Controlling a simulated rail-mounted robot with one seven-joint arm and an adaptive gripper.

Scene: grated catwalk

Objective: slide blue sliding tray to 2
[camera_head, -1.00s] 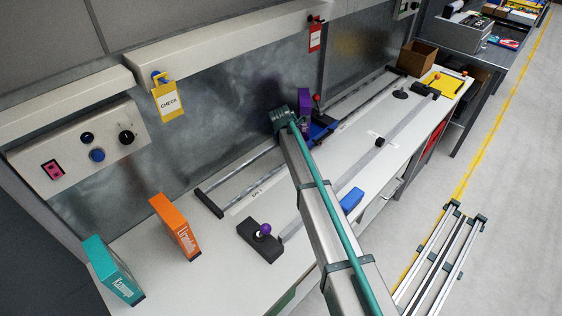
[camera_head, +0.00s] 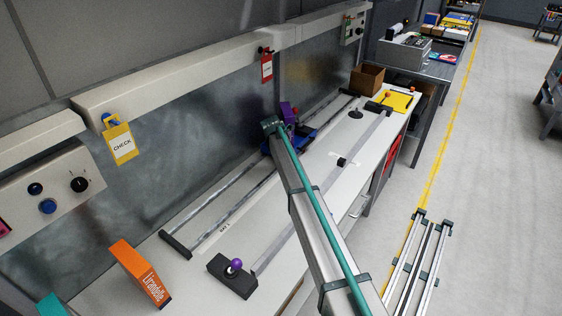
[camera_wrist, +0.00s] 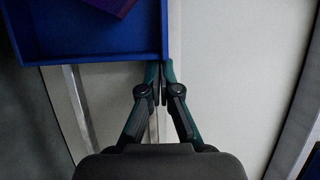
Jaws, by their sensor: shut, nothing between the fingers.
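The blue sliding tray (camera_head: 304,138) sits on the long rails at the back of the bench, partly hidden by my arm in the head view. A purple box (camera_head: 287,112) stands in it. In the wrist view the tray (camera_wrist: 90,48) fills the upper left, with the purple box's corner inside. My gripper (camera_wrist: 161,72) is shut and empty, its fingertips at the tray's near right corner; I cannot tell whether they touch it. In the head view my arm hides the gripper. A label (camera_head: 224,226) lies between the rails at the near end; its text is too small to read surely.
A dark block with a purple knob (camera_head: 236,265) stands at the near end of a second rail, which carries a small black slider (camera_head: 342,162). An orange box (camera_head: 140,272) stands front left. A cardboard box (camera_head: 367,78) and yellow sheet (camera_head: 394,100) are at the far end.

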